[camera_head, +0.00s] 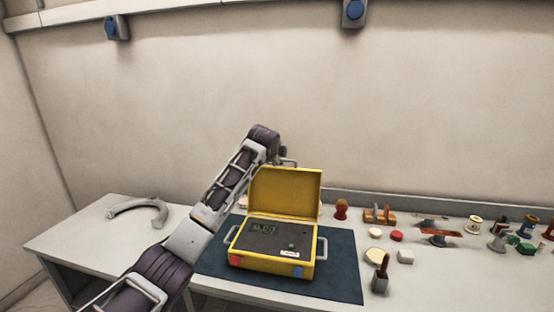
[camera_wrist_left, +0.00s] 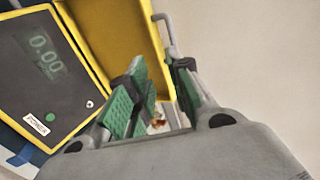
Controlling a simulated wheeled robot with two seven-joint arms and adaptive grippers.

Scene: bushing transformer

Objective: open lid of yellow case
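The yellow case (camera_head: 272,247) stands on the dark blue mat with its lid (camera_head: 285,192) raised, about upright, at the rear. Its dark panel (camera_head: 265,236) is exposed; the wrist view shows its display (camera_wrist_left: 45,55) reading 0.00. My left gripper (camera_head: 287,163) is at the top left of the lid, partly hidden in the head view. In the left wrist view its green-padded fingers (camera_wrist_left: 160,88) are apart with a gap between them, beside the lid's edge (camera_wrist_left: 125,40). I cannot tell whether they touch the lid. My right gripper is out of view.
The dark blue mat (camera_head: 340,275) lies on the white table (camera_head: 80,235). A grey curved part (camera_head: 138,208) lies at the left. Several small tools and parts, including a red-brown knob (camera_head: 341,209) and a brush holder (camera_head: 380,280), occupy the right side. A wall stands behind.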

